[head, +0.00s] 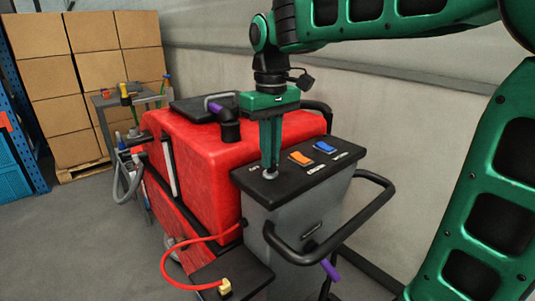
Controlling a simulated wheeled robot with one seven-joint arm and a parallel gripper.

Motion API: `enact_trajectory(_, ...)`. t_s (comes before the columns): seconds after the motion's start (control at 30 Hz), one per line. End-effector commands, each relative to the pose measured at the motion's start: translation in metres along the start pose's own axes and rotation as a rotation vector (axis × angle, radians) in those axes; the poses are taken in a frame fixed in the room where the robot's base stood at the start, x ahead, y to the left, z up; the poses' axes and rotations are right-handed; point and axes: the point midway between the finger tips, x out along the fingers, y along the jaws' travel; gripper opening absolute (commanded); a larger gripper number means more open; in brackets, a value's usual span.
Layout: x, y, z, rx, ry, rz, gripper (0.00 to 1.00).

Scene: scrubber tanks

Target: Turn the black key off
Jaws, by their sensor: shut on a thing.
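The red floor scrubber (215,150) stands beside the wall with its black control panel (318,166) facing up. My gripper (270,166) points straight down at the panel's left end, its green fingers shut on the black key. The key itself is hidden between the fingers. A small grey round key base (269,175) shows just under the fingertips, on the panel. Which way the key is turned cannot be seen.
An orange switch (300,158) and a blue switch (325,147) sit right of my gripper on the panel. A black handlebar (375,215) loops around the panel's front. A red hose (185,243) curves at lower left. Stacked cardboard boxes (90,75) stand behind.

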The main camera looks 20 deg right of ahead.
Motion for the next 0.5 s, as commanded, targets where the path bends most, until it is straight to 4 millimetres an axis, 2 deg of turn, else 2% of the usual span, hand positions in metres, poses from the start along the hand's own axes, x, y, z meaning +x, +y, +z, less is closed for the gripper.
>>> enact_trajectory(0.5,-0.0019,0.0009,-0.0018,-0.055,0.008,0.001,0.00)
